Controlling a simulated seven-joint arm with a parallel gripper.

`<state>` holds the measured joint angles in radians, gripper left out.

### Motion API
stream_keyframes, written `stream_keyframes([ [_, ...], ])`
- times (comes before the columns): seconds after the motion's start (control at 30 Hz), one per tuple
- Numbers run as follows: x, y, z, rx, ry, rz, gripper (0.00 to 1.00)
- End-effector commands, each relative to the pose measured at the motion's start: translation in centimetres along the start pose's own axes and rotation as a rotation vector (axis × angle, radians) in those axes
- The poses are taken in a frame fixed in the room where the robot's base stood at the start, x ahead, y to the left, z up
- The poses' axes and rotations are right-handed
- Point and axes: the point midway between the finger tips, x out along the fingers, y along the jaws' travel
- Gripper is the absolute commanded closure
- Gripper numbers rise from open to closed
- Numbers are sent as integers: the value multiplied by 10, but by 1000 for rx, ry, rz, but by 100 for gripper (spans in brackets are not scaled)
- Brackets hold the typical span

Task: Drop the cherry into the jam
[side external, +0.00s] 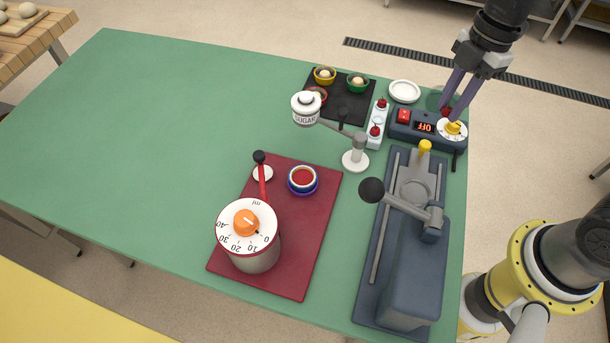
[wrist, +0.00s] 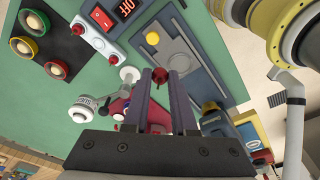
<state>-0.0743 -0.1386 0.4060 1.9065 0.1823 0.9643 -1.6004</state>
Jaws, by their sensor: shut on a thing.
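My gripper (side external: 454,112) is shut on a red cherry (side external: 446,111) at the back right of the table, above the control box. In the wrist view the cherry (wrist: 152,66) sits between the fingertips of my gripper (wrist: 158,74). The jam (side external: 302,176) is a red fill in a small white and blue cup on the dark red board (side external: 315,240), well to the left of and nearer than my gripper. I cannot make out the jam clearly in the wrist view.
A white holder (side external: 378,117) carries two more cherries. A sugar jar (side external: 306,108) on an arm stands behind the jam.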

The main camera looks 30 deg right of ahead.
Motion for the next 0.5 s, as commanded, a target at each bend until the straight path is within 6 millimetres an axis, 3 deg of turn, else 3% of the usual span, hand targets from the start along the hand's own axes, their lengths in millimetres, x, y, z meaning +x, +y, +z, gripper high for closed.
stream_keyframes([
  [0.5, 0, 0, 0, 45, 0, 0, 100],
])
